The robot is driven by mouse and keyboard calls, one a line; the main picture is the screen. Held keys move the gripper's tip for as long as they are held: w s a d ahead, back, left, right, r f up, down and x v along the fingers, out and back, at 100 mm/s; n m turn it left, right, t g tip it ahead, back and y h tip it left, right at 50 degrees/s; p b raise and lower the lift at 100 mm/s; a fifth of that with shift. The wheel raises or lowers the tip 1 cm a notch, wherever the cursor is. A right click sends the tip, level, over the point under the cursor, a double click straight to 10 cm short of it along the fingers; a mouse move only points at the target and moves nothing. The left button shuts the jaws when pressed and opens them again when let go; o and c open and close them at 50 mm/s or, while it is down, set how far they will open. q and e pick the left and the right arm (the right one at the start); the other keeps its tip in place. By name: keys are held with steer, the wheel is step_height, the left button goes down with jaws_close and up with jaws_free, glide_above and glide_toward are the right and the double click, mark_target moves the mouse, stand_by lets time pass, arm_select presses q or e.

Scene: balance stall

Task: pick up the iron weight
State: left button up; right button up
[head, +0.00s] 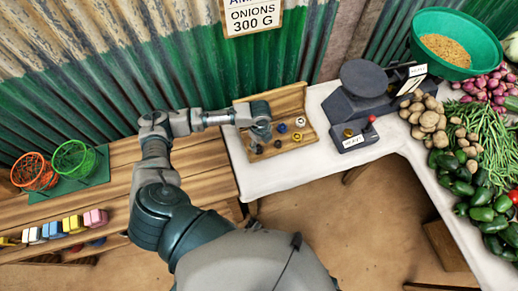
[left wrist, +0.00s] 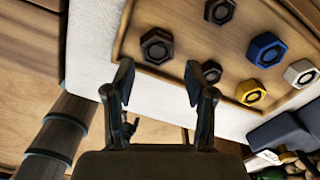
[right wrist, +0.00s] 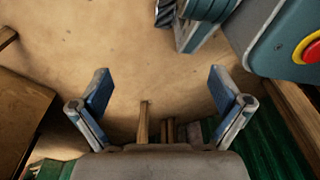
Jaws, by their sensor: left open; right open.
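Several hexagonal weights lie on a wooden tray (head: 268,106) at the left end of the white table. I cannot tell which is iron. The others are a blue weight (left wrist: 266,49), a brass weight (left wrist: 249,92) and a pale silver weight (left wrist: 299,72). My left gripper (head: 263,128) is over the tray's left part, open and empty; in the left wrist view its fingers (left wrist: 158,80) point toward the larger dark weight. My right gripper (right wrist: 160,88) is open and empty above the floor.
A dark balance (head: 375,90) stands right of the tray. Vegetables and a green basin (head: 455,45) fill the table's right side. On the wooden bench at left are wire baskets (head: 75,160) and coloured blocks (head: 95,218). A corrugated wall (head: 130,70) stands behind.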

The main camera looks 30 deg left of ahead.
mark_target(259, 148)
arm_select(q)
steer(key=f, duration=0.4)
steer(key=shift+a, duration=0.25)
steer(key=shift+a+f, duration=0.1)
steer(key=shift+a, duration=0.2)
steer(key=shift+d, duration=0.2)
jaws_close()
steer(key=shift+d, duration=0.1)
steer(key=shift+r, duration=0.2)
